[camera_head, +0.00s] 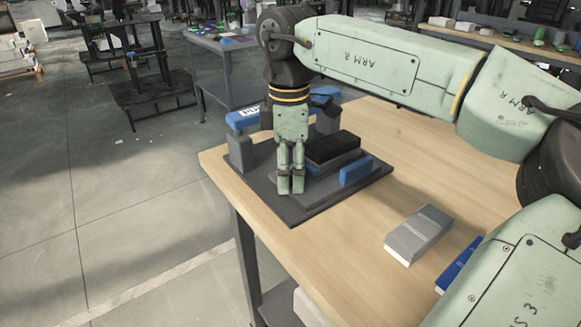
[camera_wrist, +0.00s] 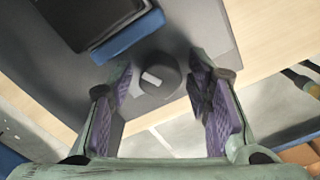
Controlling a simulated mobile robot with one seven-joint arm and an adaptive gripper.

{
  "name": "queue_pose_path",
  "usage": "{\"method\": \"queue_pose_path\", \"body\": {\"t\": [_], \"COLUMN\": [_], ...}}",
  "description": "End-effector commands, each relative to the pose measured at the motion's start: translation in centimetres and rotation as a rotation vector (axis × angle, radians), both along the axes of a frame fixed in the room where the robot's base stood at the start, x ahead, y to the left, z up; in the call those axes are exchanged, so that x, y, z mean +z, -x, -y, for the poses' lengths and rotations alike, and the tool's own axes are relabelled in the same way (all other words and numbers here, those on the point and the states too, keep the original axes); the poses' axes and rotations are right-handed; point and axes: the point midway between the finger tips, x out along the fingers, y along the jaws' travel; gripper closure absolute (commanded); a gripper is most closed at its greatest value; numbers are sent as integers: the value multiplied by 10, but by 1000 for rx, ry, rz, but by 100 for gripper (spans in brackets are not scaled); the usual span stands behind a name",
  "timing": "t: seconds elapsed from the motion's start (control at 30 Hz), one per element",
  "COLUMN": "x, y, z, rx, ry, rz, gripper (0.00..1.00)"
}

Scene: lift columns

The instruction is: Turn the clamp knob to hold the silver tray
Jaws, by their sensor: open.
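In the wrist view a round dark grey knob (camera_wrist: 158,74) with a white mark on top lies between the two purple-padded fingers of my gripper (camera_wrist: 163,88). The fingers are spread, with a gap on both sides of the knob. In the head view my gripper (camera_head: 291,190) points down over the front of the dark grey fixture plate (camera_head: 310,208) and hides the knob. A black block (camera_head: 332,146) sits on a grey and blue support on the plate; it also shows in the wrist view (camera_wrist: 90,15). I cannot tell which part is the silver tray.
A silver-grey box (camera_head: 418,232) lies on the wooden table (camera_head: 415,145) to the right, near a blue item (camera_head: 458,265).

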Motion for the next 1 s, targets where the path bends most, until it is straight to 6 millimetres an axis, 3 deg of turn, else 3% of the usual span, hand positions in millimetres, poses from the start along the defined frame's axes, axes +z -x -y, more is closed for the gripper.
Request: {"method": "queue_pose_path", "body": {"t": [0.27, 1.0], "x": [7, 71], "y": [0, 0], "z": [0, 0], "rx": [1, 1], "ry": [0, 0], "rz": [0, 0], "gripper": [55, 55]}}
